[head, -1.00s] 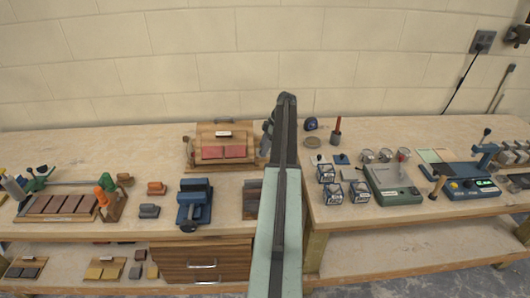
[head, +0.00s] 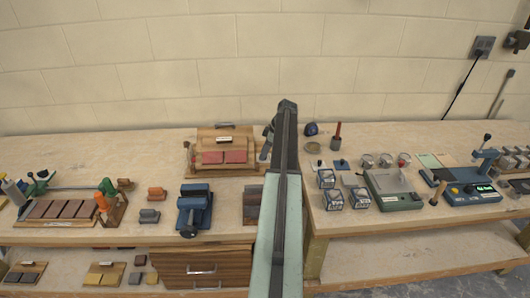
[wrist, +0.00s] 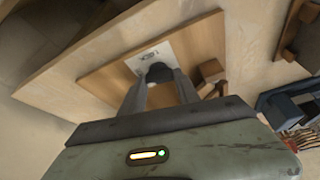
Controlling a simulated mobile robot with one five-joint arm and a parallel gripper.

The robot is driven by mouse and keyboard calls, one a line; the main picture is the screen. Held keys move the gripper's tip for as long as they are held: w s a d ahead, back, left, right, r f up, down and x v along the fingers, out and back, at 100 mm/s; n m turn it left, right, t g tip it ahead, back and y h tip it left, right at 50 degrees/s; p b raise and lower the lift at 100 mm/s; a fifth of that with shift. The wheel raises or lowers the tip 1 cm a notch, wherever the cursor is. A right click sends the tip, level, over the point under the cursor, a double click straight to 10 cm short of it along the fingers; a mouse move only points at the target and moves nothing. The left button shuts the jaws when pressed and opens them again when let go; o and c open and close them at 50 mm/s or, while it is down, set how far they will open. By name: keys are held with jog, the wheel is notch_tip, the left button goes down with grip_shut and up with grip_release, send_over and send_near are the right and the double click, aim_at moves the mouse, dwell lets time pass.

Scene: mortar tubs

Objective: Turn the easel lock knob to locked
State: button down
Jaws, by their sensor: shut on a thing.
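In the wrist view, a dark round knob (wrist: 158,71) stands on a white marked plate (wrist: 150,57) on a brown wooden board (wrist: 197,43). My gripper (wrist: 160,80) is shut on the knob, one finger on each side. The fingers hide part of the knob and plate, and I cannot read which mark the knob points to. In the head view my raised arm covers the middle, and neither my fingers nor the knob can be made out there.
In the wrist view, a small wooden block (wrist: 211,70) lies right of the fingers. In the head view, a wooden stand with red tiles (head: 226,143) and a blue vise (head: 194,209) are left of my arm. Several jars (head: 327,179) and a green device (head: 392,188) are right.

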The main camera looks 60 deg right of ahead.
jog(key=m, duration=0.2)
jog(key=m+h, duration=0.1)
jog(key=shift+a+m, duration=0.2)
jog(key=shift+m, duration=0.2)
jog(key=m+h, duration=0.2)
jog(key=m, duration=0.2)
jog(key=shift+a, duration=0.15)
jog(key=m, duration=0.2)
jog(key=m+h, duration=0.1)
jog(key=m, duration=0.1)
jog(key=shift+m+g+h, duration=0.3)
jog(key=shift+w+m+g+h, duration=0.1)
jog(key=shift+m+g+h, duration=0.35)
jog(key=shift+m, duration=1.05)
jog(key=c, duration=0.9)
grip_release()
jog(key=shift+w, duration=0.1)
